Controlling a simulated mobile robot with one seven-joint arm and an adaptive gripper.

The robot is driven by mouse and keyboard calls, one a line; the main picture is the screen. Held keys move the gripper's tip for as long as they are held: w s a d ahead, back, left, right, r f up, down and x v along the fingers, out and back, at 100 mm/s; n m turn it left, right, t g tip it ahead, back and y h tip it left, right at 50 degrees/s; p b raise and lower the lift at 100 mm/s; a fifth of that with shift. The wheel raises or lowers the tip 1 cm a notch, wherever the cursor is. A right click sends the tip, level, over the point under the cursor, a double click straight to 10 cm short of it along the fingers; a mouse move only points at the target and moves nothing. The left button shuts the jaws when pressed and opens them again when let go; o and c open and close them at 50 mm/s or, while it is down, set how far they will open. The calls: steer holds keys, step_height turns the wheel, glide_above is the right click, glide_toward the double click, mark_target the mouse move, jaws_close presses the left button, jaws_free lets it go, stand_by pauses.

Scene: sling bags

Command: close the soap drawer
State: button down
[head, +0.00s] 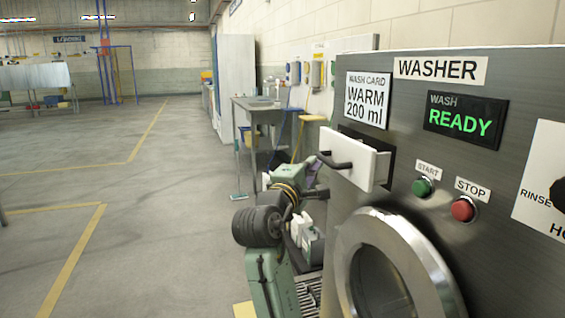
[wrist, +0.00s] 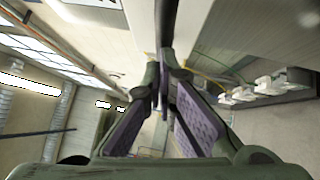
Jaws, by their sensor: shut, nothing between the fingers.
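The soap drawer (head: 362,165) is a white box standing out from the washer's steel front, with a dark slot around it. Its black bar handle (head: 334,163) is on the drawer's front face. A dark bar, likely the handle (wrist: 168,25), runs up from near the fingertips beside a pale surface.
The washer's round door (head: 352,265) is below the drawer. The green start button (head: 422,187) and red stop button (head: 463,209) are to the drawer's right. A grey table (head: 258,103) stands behind. The floor (head: 150,230) at left is open.

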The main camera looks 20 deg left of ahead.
mark_target(329, 163)
steer(key=shift+w+d+p, duration=0.2)
steer(key=shift+w+d, duration=0.45)
steer(key=shift+d, duration=0.35)
steer(key=shift+w+d+p, duration=0.2)
steer(key=shift+w+d, duration=0.45)
steer(key=shift+d, duration=0.35)
